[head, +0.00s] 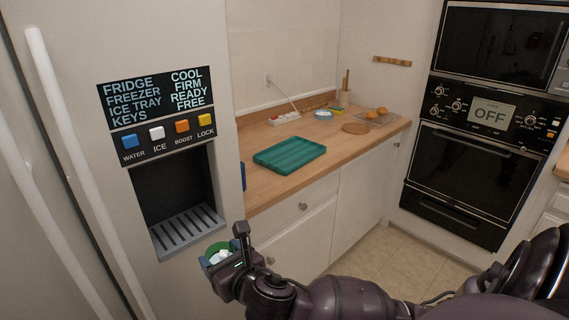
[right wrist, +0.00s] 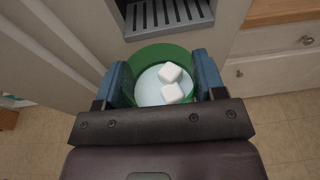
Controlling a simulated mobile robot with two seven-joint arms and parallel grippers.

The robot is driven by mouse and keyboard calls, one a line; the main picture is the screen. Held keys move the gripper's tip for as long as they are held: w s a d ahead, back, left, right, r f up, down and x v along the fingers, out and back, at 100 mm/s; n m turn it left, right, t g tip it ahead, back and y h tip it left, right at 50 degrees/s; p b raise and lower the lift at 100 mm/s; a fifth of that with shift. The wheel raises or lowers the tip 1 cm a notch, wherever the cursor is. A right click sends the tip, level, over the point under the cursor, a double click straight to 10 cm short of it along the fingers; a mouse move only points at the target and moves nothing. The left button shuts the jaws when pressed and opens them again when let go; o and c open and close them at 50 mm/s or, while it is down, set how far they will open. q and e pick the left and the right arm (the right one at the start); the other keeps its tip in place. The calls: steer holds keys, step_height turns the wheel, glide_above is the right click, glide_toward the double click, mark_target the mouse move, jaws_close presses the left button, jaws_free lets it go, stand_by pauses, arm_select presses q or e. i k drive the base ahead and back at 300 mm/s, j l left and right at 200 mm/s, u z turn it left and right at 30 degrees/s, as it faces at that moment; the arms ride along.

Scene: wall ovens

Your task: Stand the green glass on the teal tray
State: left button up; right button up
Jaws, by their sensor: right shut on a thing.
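The green glass (right wrist: 161,54) is between the two fingers of my right gripper (right wrist: 160,85), which is shut on it. The right wrist view looks down into the glass, where white ice cubes (right wrist: 171,83) lie on a pale bottom or liquid. In the head view the glass (head: 217,247) shows partly behind my right gripper (head: 222,258), just in front of the fridge's dispenser. The teal tray (head: 290,154) lies empty on the wooden counter, beyond and to the right of the gripper. My left gripper is not in view.
The fridge dispenser (head: 188,228) has a grey drip grate and colored buttons. Behind the tray are a power strip (head: 284,118), a small bowl (head: 323,115) and a round board (head: 355,128). Orange fruit (head: 382,111) sits farther right. Wall ovens (head: 465,170) stand at right.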

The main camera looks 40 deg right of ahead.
mark_target(296, 158)
steer(key=i+l, duration=0.1)
steer(key=l, duration=0.35)
steer(key=i+l, duration=0.15)
steer(key=l, duration=0.25)
steer(key=i+l, duration=0.1)
steer(key=l, duration=0.35)
steer(key=i+l, duration=0.1)
steer(key=l, duration=0.35)
steer(key=i+l, duration=0.1)
steer(key=l, duration=0.35)
